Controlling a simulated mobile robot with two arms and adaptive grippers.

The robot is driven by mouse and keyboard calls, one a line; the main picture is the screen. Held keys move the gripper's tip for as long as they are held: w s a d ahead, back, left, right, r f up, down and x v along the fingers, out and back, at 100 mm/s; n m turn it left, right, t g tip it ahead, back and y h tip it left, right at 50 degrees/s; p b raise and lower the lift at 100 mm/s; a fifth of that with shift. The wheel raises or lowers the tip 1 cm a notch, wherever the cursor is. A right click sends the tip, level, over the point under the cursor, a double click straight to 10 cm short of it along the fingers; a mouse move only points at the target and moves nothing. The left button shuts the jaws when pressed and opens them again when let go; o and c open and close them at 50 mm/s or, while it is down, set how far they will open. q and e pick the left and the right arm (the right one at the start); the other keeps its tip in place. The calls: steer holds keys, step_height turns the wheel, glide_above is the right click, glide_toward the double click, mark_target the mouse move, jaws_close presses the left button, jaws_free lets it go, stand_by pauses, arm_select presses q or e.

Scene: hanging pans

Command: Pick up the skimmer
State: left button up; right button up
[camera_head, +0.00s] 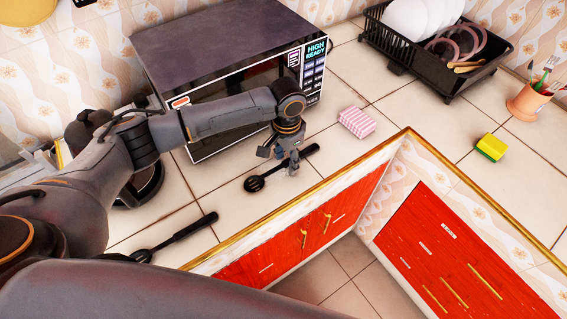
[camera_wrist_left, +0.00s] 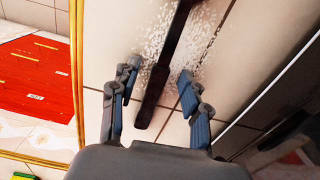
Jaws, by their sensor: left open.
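A black skimmer (camera_head: 256,183) with a round, slotted-looking head lies flat on the tiled counter in front of the microwave, its handle pointing up and right. My left gripper (camera_head: 281,160) is over its handle, pointing down, and partly hides it. In the left wrist view my left gripper (camera_wrist_left: 158,77) is open, with one finger on each side of the dark handle (camera_wrist_left: 160,85); the fingers do not appear closed on it. The skimmer's head is not clear in that view. My right gripper is not in view.
A second black utensil (camera_head: 184,232) lies on the counter at lower left. A microwave (camera_head: 225,50) stands close behind my left arm. A pink striped sponge (camera_head: 356,122), a yellow-green sponge (camera_head: 491,147) and a dish rack (camera_head: 440,75) are to the right. The counter's gold edge (camera_head: 300,203) runs in front.

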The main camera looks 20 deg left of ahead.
mark_target(287, 162)
arm_select(q)
steer(key=shift+c, duration=1.1)
steer(key=c, duration=0.7)
jaws_close()
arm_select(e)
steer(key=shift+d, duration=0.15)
arm_select(q)
steer(key=shift+r, duration=0.15)
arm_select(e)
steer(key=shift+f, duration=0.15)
arm_select(q)
steer(key=shift+r, duration=0.25)
step_height(287, 162, up, 2)
steer(key=shift+r+b, duration=0.15)
steer(key=shift+b, duration=0.6)
steer(key=s+d+r+b, duration=0.1)
steer(key=s+d+r, duration=0.5)
steer(key=s+r, duration=0.4)
steer(key=shift+s+d, duration=0.3)
steer(key=shift+s, duration=0.95)
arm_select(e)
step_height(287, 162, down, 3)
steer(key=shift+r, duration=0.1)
